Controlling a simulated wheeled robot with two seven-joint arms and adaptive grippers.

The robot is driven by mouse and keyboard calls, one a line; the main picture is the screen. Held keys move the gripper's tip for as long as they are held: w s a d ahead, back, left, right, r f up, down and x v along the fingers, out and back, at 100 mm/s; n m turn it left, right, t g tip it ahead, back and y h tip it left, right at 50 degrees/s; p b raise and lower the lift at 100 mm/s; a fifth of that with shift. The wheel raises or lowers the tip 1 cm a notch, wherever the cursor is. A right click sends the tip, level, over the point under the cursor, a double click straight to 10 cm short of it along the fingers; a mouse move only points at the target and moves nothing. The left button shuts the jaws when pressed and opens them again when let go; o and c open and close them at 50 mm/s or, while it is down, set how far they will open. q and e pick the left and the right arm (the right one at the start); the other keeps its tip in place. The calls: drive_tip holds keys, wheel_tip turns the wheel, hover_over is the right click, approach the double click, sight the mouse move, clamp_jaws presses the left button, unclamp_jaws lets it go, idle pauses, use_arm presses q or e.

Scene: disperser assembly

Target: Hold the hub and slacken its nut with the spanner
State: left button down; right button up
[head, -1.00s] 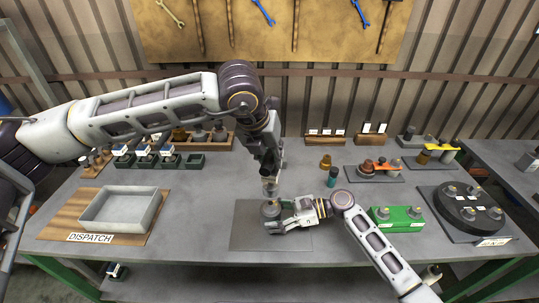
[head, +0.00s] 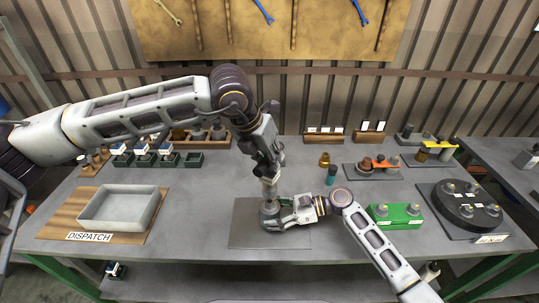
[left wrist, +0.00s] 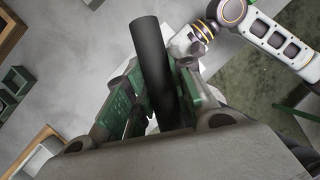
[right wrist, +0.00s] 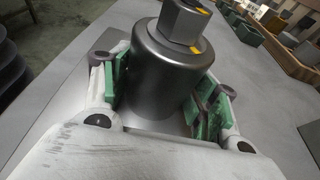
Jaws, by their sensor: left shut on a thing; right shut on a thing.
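The hub (head: 269,208), a grey metal cylinder, stands upright over the dark mat. My right gripper (head: 284,216) is shut around its side; in the right wrist view the hub (right wrist: 165,75) sits between the green pads of this gripper (right wrist: 160,105). A hexagonal metal piece with yellow marks (right wrist: 182,22) tops the hub; I cannot tell where nut and spanner socket meet. My left gripper (head: 267,170) is above, pointing down, shut on the spanner (head: 269,189), which stands upright on the hub. Its dark round shaft (left wrist: 150,60) shows between the left gripper's green pads (left wrist: 160,100).
The grey mat (head: 244,232) lies under the hub. A dispatch tray (head: 118,222) is at the left. A green block (head: 396,218) and a round dark fixture (head: 466,212) stand at the right. A small teal-capped part (head: 331,175) stands behind my right arm.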

sight(270, 174)
use_arm(q)
drive_tip(key=shift+f+m+g+h, duration=0.3)
drive_tip(key=shift+f+m, duration=0.15)
drive_tip(key=shift+m, duration=0.55)
drive_tip(key=shift+f+m+g+h, duration=0.2)
drive_tip(key=shift+m+g, duration=0.4)
drive_tip(key=shift+m, duration=0.95)
drive_tip(key=shift+f+m+g+h, duration=0.15)
drive_tip(key=shift+m+g, duration=0.45)
drive_tip(key=shift+m, duration=0.95)
drive_tip(key=shift+d+f+m+g, duration=0.1)
drive_tip(key=shift+m+g, duration=0.35)
drive_tip(key=shift+m, duration=0.7)
drive_tip(key=shift+f+m+g, duration=0.1)
drive_tip(key=shift+m+g, duration=0.35)
drive_tip(key=shift+m, duration=0.7)
drive_tip(key=shift+f+m+g+y, duration=0.1)
drive_tip(key=shift+m+g+y, duration=0.3)
drive_tip(key=shift+m, duration=0.65)
drive_tip(key=shift+f+m+g+y, duration=0.1)
drive_tip(key=shift+m+g+y, duration=0.3)
drive_tip(key=shift+m, duration=0.65)
drive_tip(key=shift+s, duration=0.1)
drive_tip(key=shift+f, duration=1.65)
